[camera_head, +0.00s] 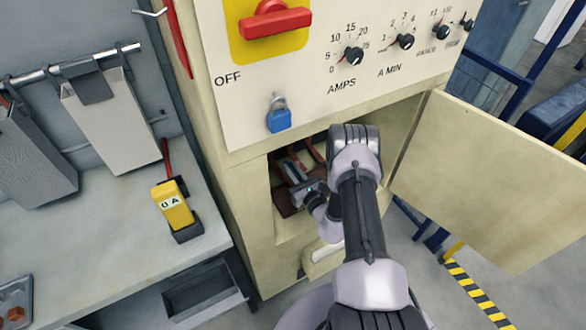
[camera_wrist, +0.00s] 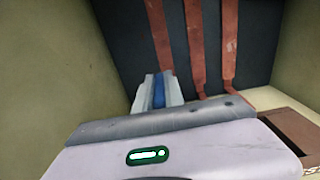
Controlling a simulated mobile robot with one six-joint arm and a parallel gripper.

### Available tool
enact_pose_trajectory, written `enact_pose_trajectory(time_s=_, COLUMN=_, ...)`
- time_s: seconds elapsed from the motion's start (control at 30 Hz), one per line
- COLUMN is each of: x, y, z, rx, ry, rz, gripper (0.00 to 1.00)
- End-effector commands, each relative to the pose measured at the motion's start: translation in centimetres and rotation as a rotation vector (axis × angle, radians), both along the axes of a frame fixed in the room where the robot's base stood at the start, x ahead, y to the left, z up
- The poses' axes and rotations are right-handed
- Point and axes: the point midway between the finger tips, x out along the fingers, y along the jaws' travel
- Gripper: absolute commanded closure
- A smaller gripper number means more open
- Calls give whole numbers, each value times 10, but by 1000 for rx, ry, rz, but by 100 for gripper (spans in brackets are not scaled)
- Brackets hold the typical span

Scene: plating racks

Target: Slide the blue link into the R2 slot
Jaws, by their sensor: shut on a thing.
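My gripper (camera_head: 293,172) reaches inside the open lower compartment of the cream cabinet (camera_head: 258,205). In the wrist view, its two pale fingers (camera_wrist: 158,88) are closed on the blue link (camera_wrist: 158,92), which shows as a narrow blue strip between them. The link is in front of the dark back panel (camera_wrist: 130,40), near the lower end of the leftmost of three copper bars (camera_wrist: 160,35). The gripper body hides what lies below the link. No R2 label or slot can be made out, and I cannot tell whether the link touches a bar.
The compartment's side wall (camera_wrist: 60,70) is close on the left. A brown box-like piece (camera_wrist: 295,130) sits low on the right. The cabinet door (camera_head: 490,180) stands open to the right. A blue padlock (camera_head: 278,117) hangs above the opening.

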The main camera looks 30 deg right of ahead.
Motion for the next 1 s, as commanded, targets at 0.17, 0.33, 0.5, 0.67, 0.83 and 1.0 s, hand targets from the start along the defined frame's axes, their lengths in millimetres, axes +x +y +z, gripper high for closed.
enact_pose_trajectory(time_s=0.17, x=0, y=-1, z=-1, rx=0, ry=-1, rz=-2, gripper=100)
enact_pose_trajectory(time_s=0.33, x=0, y=-1, z=-1, rx=0, ry=-1, rz=-1, gripper=100)
enact_pose_trajectory(time_s=0.5, x=0, y=-1, z=-9, rx=0, ry=0, rz=-1, gripper=100)
enact_pose_trajectory(time_s=0.67, x=0, y=-1, z=-24, rx=0, ry=0, rz=-1, gripper=100)
enact_pose_trajectory(time_s=0.83, x=0, y=-1, z=-41, rx=0, ry=0, rz=-1, gripper=100)
enact_pose_trajectory(time_s=1.0, x=0, y=-1, z=-58, rx=0, ry=0, rz=-1, gripper=100)
